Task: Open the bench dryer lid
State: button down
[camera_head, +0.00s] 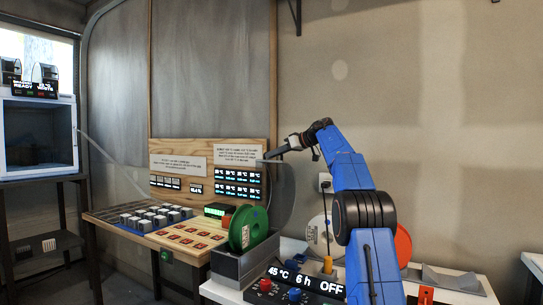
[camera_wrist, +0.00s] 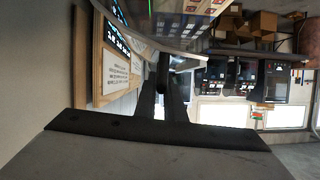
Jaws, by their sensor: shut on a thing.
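The bench dryer (camera_head: 228,270) is a grey box at the lower middle of the head view, with a green spool (camera_head: 247,229) in it. Its display (camera_head: 303,281) reads 45 °C, 6 h, OFF. The clear, curved lid (camera_head: 285,192) stands raised and steeply tilted above the box. My gripper (camera_head: 269,155) is at the lid's upper edge, shut on its handle. In the wrist view, my dark fingers (camera_wrist: 163,100) close around the small dark handle (camera_wrist: 163,72), below the lid's pale curved edge (camera_wrist: 130,38). The fingers partly hide the handle.
A wooden bench (camera_head: 122,216) with grey blocks, red-marked cards and a sign board stands left of the dryer. A white spool (camera_head: 317,235) and an orange spool (camera_head: 403,246) are behind my arm.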

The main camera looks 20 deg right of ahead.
jog(key=shift+w+d, duration=0.15)
dwell(0.3)
jog(key=c, duration=1.8)
grip_release()
jog(key=shift+c, duration=0.2)
jog(key=v, duration=1.7)
jog(key=shift+d+r, duration=0.1)
jog(key=shift+d, duration=0.05)
